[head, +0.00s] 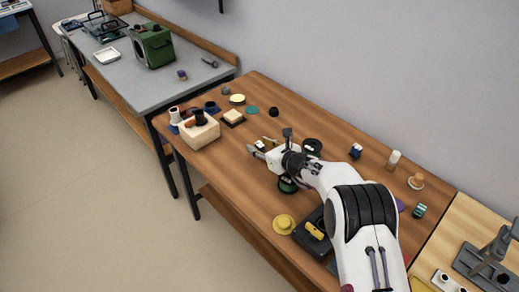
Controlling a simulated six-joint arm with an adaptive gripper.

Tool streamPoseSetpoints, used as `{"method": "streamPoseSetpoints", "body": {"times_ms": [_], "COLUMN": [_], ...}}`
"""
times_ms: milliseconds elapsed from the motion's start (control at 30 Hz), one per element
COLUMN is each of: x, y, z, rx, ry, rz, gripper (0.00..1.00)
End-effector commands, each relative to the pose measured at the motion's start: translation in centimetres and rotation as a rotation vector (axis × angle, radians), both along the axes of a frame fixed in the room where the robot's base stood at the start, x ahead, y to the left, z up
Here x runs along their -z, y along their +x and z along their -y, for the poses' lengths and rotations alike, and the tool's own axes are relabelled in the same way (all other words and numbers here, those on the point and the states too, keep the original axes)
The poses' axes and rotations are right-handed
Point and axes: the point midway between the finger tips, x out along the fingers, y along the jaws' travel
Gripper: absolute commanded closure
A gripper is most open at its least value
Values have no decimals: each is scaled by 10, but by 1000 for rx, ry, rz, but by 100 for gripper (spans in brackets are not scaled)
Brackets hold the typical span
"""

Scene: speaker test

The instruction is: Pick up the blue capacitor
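A small blue block-like part with a pale top (355,151), which looks like the blue capacitor, stands on the brown wooden table toward its back edge. It is to the right of my gripper and apart from it. My gripper (259,149) is over the middle of the table and points left. Its fingers are small in this view, and I cannot tell whether they are apart or closed. A small pale and dark thing shows at the fingertips; I cannot tell whether it is held.
A cream block holder (199,133) with dark parts stands at the table's left end. A yellow disc (284,224) and a black tray (311,236) lie near the front. A white-topped cylinder (393,160) and an orange knob (416,181) stand right of the blue part. My arm crosses the table's right half.

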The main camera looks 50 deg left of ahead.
Motion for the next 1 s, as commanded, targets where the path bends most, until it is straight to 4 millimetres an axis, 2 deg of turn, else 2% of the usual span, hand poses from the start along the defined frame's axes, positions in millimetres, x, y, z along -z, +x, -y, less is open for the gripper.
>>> {"method": "streamPoseSetpoints", "body": {"times_ms": [433,567,600,1000], "x": [0,0,0,-1], "y": [0,0,0,0], "z": [0,0,0,0], "rx": [-1,-1,-1,-1], "ry": [0,0,0,1], "rz": [0,0,0,1], "gripper": [62,96,100,100]}}
